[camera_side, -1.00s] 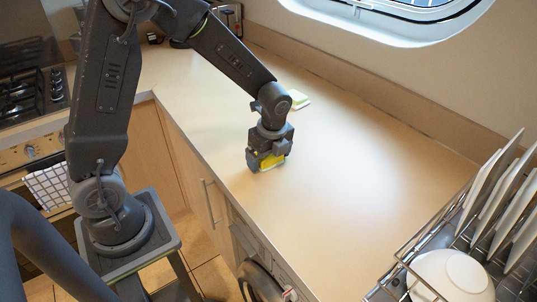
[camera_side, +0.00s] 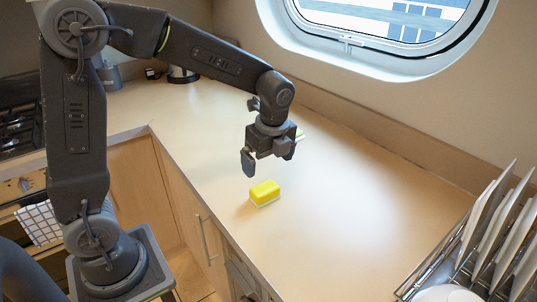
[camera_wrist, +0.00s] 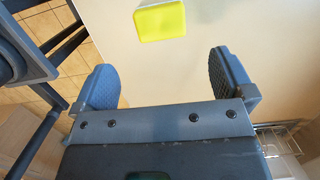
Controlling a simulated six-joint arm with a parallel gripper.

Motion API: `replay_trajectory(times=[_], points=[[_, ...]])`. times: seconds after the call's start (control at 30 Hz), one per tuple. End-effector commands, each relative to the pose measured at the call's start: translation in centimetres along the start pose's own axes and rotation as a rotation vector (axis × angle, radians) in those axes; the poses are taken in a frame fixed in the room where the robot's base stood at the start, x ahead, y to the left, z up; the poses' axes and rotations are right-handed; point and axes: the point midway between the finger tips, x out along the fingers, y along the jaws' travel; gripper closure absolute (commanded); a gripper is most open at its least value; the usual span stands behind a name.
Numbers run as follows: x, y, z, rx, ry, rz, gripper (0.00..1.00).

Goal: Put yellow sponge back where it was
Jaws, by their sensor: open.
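The yellow sponge (camera_side: 265,192) lies flat on the beige countertop (camera_side: 330,220), near its front edge, with a pale layer underneath. My gripper (camera_side: 267,160) is open and empty above the sponge, with clear space between them. In the wrist view the sponge (camera_wrist: 160,20) shows at the top, beyond the two spread fingers of my gripper (camera_wrist: 168,80) and touching neither. Another small pale and green item (camera_side: 299,134) is partly hidden behind my gripper in the side view.
A dish rack with upright white plates (camera_side: 490,225) stands at the right. A stove (camera_side: 20,135) is at the far left, and a dark-based kettle (camera_side: 183,74) is at the back. The wall with the oval porthole (camera_side: 385,25) bounds the counter. The middle of the counter is clear.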

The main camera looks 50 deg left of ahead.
Motion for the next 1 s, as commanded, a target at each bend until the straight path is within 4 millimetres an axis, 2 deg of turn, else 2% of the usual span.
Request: replay_trajectory(times=[0.17,0.27,0.37,0.5,0.7,0.83,1.0], points=[[-1.6,0.2,0.0,-0.017,0.002,-0.006,0.01],[-2.8,1.3,0.0,-0.115,0.015,-0.037,0.01],[-4.7,3.5,0.0,-0.318,0.049,-0.099,0.01],[-7.1,7.9,-0.3,-0.715,0.149,-0.193,0.01],[-8.3,13.4,-0.9,-1.232,0.341,-0.267,0.01],[-8.2,15.5,-1.2,-1.448,0.441,-0.275,0.01],[-8.0,16.5,-1.4,-1.566,0.501,-0.271,0.01]])
